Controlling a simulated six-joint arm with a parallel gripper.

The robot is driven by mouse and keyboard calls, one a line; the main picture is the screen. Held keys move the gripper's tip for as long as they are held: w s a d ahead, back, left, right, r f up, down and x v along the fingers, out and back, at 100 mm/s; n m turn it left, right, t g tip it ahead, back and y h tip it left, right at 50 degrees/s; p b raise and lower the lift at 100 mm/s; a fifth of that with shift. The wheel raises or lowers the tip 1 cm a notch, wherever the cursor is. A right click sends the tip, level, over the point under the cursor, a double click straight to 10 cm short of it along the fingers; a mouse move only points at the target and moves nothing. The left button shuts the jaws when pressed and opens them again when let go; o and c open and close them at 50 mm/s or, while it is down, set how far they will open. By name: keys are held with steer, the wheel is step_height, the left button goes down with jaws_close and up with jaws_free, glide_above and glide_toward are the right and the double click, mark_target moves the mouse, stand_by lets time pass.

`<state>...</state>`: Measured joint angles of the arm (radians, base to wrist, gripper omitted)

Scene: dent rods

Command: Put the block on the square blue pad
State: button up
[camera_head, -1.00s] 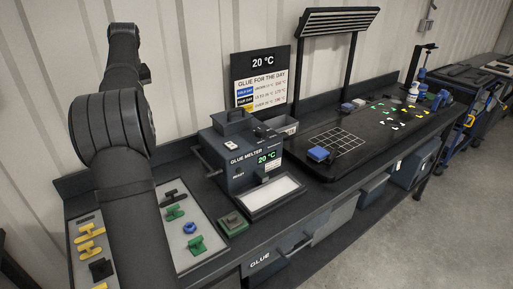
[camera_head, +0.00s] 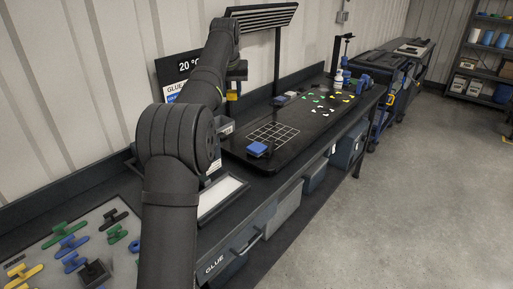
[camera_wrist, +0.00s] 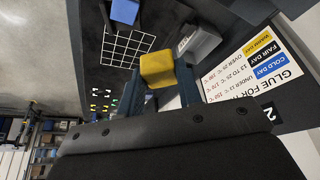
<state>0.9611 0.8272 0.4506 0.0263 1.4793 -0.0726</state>
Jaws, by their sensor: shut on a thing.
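A yellow block (camera_wrist: 158,69) is between the two fingers of my gripper (camera_wrist: 161,76), which is shut on it. In the head view the yellow block (camera_head: 232,96) shows below my gripper (camera_head: 236,76), held in the air above the bench. The square blue pad (camera_head: 257,148) lies on the dark board, at the near corner of a white grid. In the wrist view the blue pad (camera_wrist: 124,11) is at the top edge, partly cut off, apart from the block. Nothing is seen on top of the pad.
The white grid (camera_head: 274,134) is bare. Several small coloured pieces (camera_head: 328,98) lie farther along the board. A lamp post (camera_head: 277,65) and a temperature sign (camera_head: 178,75) stand at the back. A grey box (camera_wrist: 201,42) is near the block in the wrist view.

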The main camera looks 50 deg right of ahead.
steer(key=s+d+m+g, duration=0.1)
steer(key=s+d+m, duration=0.1)
steer(key=s+d, duration=0.4)
steer(key=s+d+m, duration=0.1)
steer(key=s+d, duration=0.2)
steer(key=s, duration=0.6)
glide_above(257, 145)
steer(key=a, duration=0.1)
steer(key=shift+h, duration=0.4)
steer(key=f, duration=1.2)
steer(key=s+f, duration=0.1)
steer(key=f, duration=0.5)
steer(key=shift+a, duration=0.15)
steer(key=shift+w+f, duration=0.1)
steer(key=shift+f, duration=1.95)
steer(key=shift+f, duration=0.2)
steer(key=o, duration=1)
steer(key=shift+c, duration=0.2)
steer(key=shift+r, duration=0.15)
